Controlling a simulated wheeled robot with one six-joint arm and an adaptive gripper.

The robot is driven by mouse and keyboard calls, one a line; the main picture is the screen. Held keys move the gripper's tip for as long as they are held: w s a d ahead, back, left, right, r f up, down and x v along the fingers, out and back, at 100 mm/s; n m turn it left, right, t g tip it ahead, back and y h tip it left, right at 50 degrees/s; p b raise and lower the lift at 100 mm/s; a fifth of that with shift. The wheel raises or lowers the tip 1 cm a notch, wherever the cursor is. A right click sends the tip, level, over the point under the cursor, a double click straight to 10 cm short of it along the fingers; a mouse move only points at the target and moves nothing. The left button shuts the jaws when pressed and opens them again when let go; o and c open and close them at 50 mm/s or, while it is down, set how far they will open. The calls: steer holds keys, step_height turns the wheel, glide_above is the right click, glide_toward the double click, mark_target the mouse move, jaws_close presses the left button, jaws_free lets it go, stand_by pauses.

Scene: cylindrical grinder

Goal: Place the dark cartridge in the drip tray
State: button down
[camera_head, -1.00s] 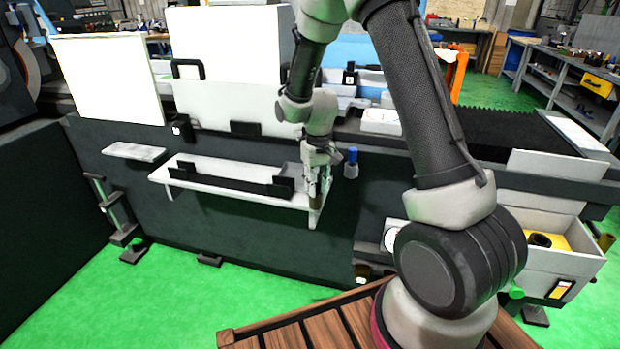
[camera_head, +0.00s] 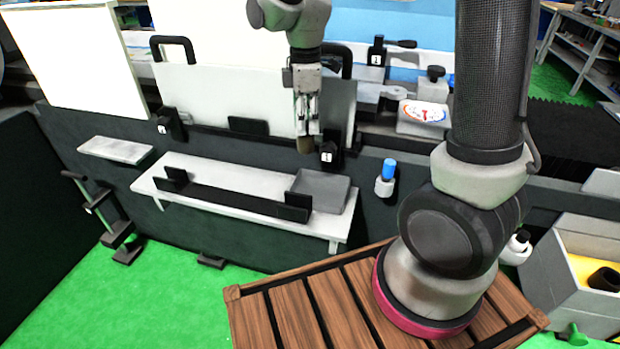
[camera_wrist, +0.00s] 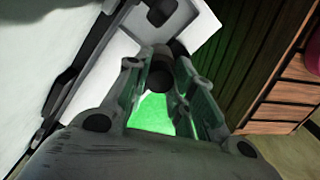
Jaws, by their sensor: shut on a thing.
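My gripper (camera_head: 306,106) points down in front of the white machine door, above and behind the shelf. It is shut on a short dark brownish cylinder (camera_head: 306,144), which I take to be the dark cartridge. In the wrist view a dark cylinder (camera_wrist: 160,76) shows between the fingers. A shallow grey square tray (camera_head: 324,184), which looks like the drip tray, sits at the right end of the white shelf. It looks empty. The held cartridge hangs above it, apart from it.
A black bracket (camera_head: 235,197) runs along the white shelf (camera_head: 165,192). A blue-capped bottle (camera_head: 388,172) hangs to the right. An open bin with a yellow inside (camera_head: 590,272) holds a black cylinder. White doors with black handles (camera_head: 175,47) stand behind my gripper.

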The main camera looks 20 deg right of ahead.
mark_target(307, 134)
step_height(307, 134, down, 16)
steer(key=shift+f, duration=0.25)
steer(key=c, duration=1.2)
jaws_free()
steer(key=shift+f, duration=0.15)
steer(key=shift+c, duration=0.2)
step_height(307, 134, up, 12)
steer(key=shift+w+r, duration=0.1)
steer(key=shift+d+r, duration=0.1)
steer(key=shift+r, duration=0.15)
steer(key=s+d+r+m+t, duration=0.2)
steer(key=s+d+r+m, duration=0.5)
steer(key=r, duration=0.4)
steer(key=s+d+r+m+t, duration=0.1)
steer(key=s+d+r+m, duration=0.1)
steer(key=s, duration=0.4)
steer(key=s+d+r+m+t, duration=0.1)
steer(key=s+d+r+m, duration=0.2)
steer(key=s+d+m, duration=0.2)
steer(key=shift+s+d+r+m, duration=0.3)
steer(key=shift+s+m, duration=0.4)
steer(key=shift+m, duration=0.3)
